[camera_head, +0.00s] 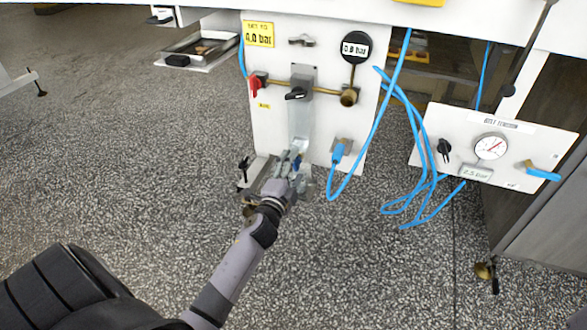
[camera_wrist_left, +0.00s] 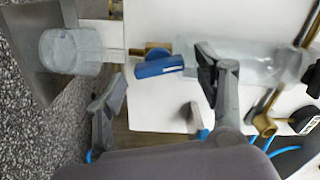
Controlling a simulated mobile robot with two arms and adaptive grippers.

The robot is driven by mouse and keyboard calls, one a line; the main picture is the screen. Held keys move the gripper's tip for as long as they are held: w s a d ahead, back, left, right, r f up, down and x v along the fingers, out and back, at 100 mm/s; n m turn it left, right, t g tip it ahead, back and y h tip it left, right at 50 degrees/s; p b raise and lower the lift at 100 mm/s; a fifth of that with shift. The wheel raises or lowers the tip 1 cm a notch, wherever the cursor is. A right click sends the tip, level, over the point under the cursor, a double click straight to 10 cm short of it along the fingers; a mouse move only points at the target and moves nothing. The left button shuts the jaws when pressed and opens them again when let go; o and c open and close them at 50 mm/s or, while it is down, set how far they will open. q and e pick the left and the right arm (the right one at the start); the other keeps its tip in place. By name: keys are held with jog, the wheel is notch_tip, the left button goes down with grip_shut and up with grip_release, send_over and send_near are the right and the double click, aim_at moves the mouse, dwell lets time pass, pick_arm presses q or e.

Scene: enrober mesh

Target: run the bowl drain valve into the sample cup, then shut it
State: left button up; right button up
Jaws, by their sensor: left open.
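The bowl drain valve has a blue lever (camera_wrist_left: 158,67) on a brass body, seen in the left wrist view. The lever lies roughly in line with the long axis of the clear bowl (camera_wrist_left: 262,62). The clear sample cup (camera_wrist_left: 70,50) is on the drain side, at the picture's left; I cannot tell any liquid in it. In the head view the bowl (camera_head: 299,122) hangs on the white panel. My left gripper (camera_head: 292,160) is at the valve below it, partly hiding valve and cup. Its fingers (camera_wrist_left: 165,92) are open, with the lever between and beyond them, seemingly untouched.
The white panel (camera_head: 268,125) carries a red knob (camera_head: 257,83), a black knob (camera_head: 297,93) and a gauge (camera_head: 355,47). Blue hoses (camera_head: 378,110) loop at the right. A second panel (camera_head: 520,150) with a dial gauge stands farther right.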

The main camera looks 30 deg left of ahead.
pick_arm(q)
jog(key=v, duration=1.2)
